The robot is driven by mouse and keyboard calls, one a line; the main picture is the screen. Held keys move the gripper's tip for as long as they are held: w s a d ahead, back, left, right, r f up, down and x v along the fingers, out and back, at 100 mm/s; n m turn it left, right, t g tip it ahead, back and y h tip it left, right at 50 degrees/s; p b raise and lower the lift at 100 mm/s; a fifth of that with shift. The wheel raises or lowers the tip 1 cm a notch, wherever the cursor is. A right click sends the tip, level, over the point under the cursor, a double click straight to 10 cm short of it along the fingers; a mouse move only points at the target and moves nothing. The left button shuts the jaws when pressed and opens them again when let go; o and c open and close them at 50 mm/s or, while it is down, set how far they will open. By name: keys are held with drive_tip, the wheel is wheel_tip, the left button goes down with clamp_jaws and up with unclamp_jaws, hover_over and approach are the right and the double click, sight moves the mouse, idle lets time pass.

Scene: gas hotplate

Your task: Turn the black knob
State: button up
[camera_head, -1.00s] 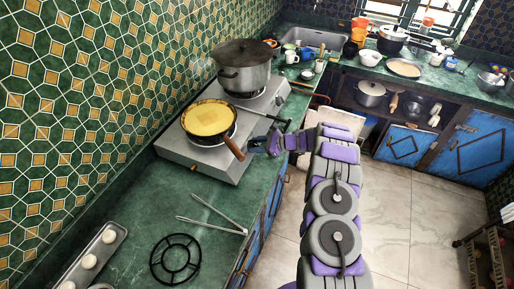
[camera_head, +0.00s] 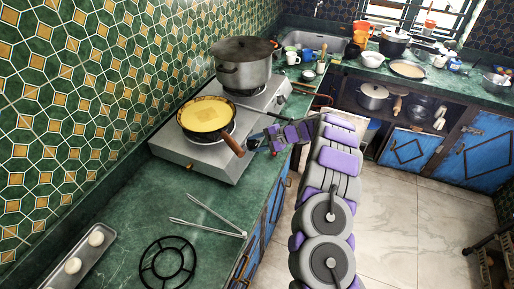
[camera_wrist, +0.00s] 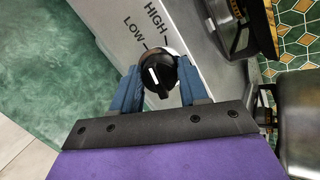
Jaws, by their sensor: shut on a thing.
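The black knob (camera_wrist: 160,74) sits on the metal front of the gas hotplate (camera_wrist: 205,65), beside printed words HIGH and LOW. It has a white mark on its face. My gripper (camera_wrist: 158,66) has a blue finger on each side of the knob and is shut on it. In the head view my gripper (camera_head: 254,142) is at the right end of the hotplate's front (camera_head: 215,163), and the knob cannot be made out there.
A pan (camera_head: 207,116) of yellow food stands on the near burner, its wooden handle (camera_head: 233,146) close to my gripper. A large lidded pot (camera_head: 243,66) is on the far burner. Tongs (camera_head: 205,229) and a black trivet (camera_head: 167,262) lie on the green counter.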

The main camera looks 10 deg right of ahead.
drive_tip(key=shift+s+f+n+b, duration=0.1)
drive_tip(key=shift+f+n+b, duration=0.05)
drive_tip(key=shift+n+b, duration=0.85)
drive_tip(key=shift+n, duration=0.3)
drive_tip(key=o, duration=1)
drive_tip(key=shift+d, duration=0.1)
drive_tip(key=shift+o, duration=0.2)
drive_tip(key=shift+d+r, duration=0.25)
drive_tip(key=shift+r, duration=0.05)
drive_tip(key=p+v, duration=0.3)
drive_tip(key=v, duration=1.3)
drive_tip(key=shift+d+r+p, duration=0.2)
drive_tip(key=shift+r+p, duration=0.1)
drive_tip(key=shift+s, duration=0.1)
